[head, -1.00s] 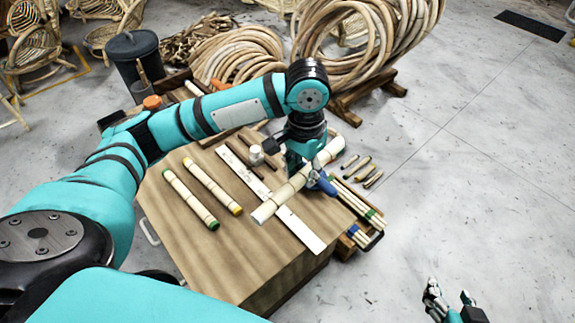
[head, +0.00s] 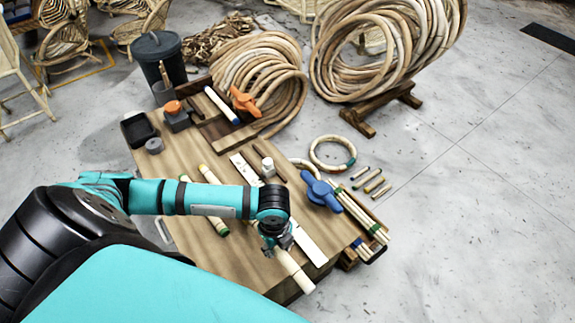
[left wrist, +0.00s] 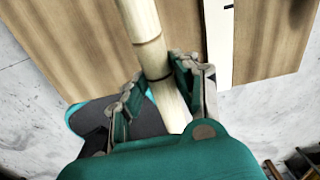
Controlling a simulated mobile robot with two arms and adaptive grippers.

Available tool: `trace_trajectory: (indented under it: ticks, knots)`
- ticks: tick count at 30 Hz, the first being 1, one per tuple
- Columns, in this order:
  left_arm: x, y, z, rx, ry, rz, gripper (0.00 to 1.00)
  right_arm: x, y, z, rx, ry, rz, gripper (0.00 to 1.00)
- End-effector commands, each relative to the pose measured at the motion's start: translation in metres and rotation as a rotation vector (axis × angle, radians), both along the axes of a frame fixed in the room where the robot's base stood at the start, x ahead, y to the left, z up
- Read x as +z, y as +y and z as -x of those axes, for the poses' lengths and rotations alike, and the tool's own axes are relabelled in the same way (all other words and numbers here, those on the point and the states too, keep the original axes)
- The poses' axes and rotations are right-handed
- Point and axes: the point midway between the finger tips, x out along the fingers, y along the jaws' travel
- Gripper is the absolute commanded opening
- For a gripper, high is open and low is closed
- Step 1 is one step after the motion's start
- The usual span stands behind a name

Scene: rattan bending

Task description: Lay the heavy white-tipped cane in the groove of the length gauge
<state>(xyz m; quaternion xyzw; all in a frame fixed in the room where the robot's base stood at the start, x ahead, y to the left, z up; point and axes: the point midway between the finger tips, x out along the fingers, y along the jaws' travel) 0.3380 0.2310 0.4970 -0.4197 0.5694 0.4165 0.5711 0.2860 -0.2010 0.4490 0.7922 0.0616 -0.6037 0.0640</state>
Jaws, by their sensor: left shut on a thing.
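My left gripper (head: 276,241) is shut on a thick pale cane near the front of the workbench. The cane (head: 294,271) slants to the lower right, its white end past the bench's front edge. In the left wrist view the cane (left wrist: 147,45), with dark bands, passes between the fingers (left wrist: 156,97). The long white strip that looks like the length gauge (head: 306,241) lies on the bench just right of the cane, roughly parallel to it. It also shows in the wrist view (left wrist: 217,50). The cane's height above the bench is unclear. My right gripper is out of view.
A green-tipped cane (head: 217,224) and a yellow-ended one (head: 208,174) lie left of the gauge. A blue clamp-like tool (head: 320,190) and bundled canes (head: 362,220) are at the right edge.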

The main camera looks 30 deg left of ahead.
Motion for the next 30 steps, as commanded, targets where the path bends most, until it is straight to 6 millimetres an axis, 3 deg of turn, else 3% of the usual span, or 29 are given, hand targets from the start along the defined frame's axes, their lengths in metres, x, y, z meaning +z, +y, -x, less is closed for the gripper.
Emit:
trace_trajectory:
  ticks: [5,15,21,27,30]
  knots:
    - [-0.006,0.002,-0.020,-0.031,-0.006,-0.002,0.00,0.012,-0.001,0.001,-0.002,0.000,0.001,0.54]
    - [-0.015,0.005,-0.108,-0.029,-0.004,0.000,0.00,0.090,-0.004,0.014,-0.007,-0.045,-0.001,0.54]
    - [-0.017,0.007,-0.143,-0.029,-0.002,0.000,0.00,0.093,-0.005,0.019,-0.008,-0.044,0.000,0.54]
    - [-0.018,0.008,-0.159,-0.029,-0.002,0.000,0.00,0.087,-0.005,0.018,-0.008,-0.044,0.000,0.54]
    - [-0.041,0.008,-0.156,-0.029,0.002,-0.002,0.00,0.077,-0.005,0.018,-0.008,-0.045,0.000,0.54]
